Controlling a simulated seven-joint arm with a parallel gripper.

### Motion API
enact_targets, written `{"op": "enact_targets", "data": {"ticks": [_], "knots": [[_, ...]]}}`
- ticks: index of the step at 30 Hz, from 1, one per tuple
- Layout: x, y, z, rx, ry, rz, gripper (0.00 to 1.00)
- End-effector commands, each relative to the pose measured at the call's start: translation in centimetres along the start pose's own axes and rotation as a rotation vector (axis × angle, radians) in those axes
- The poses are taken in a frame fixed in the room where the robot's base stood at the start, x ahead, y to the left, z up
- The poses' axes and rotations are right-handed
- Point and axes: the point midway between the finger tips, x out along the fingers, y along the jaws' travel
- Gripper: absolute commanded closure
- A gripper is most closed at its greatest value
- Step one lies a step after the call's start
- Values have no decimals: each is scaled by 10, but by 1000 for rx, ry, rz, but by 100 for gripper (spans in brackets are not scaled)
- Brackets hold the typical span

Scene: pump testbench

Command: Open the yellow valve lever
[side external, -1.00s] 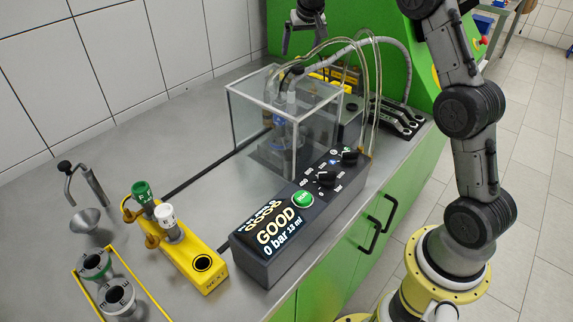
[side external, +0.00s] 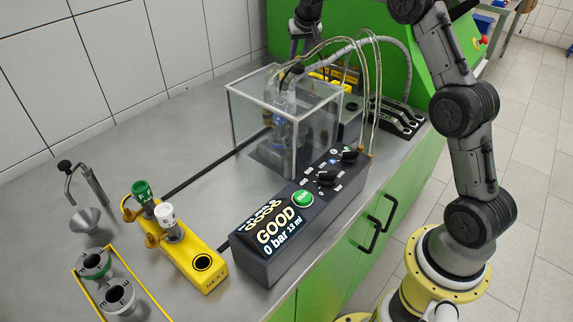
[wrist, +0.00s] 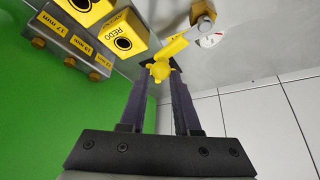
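The yellow valve lever (wrist: 177,46) shows in the wrist view as a bright yellow bar with a rounded end, joined to a metal valve fitting (wrist: 203,13). My gripper (wrist: 161,68) has its two dark fingers apart. The lever's rounded yellow end is at the fingertips, in the gap between them. I cannot tell whether either finger touches it. In the side external view my gripper (side external: 307,52) points down at the back of the bench, behind the glass box. The lever cannot be made out there, behind the tubes and hoses.
A glass box (side external: 250,118), clear hoses (side external: 372,85) and a black control panel (side external: 290,235) reading GOOD, 0 bar stand in front. A tiled wall (wrist: 255,120) is near.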

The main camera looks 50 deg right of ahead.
Motion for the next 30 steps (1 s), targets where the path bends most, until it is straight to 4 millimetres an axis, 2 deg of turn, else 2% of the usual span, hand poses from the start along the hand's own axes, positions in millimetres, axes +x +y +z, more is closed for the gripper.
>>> {"op": "enact_targets", "data": {"ticks": [1,3,4,13,30], "knots": [[0,0,0,0,0,0,80],[0,0,0,0,0,0,92],[0,0,0,0,0,0,95],[0,-1,0,0,0,0,95],[4,-18,-7,0,-2,-2,97]]}}
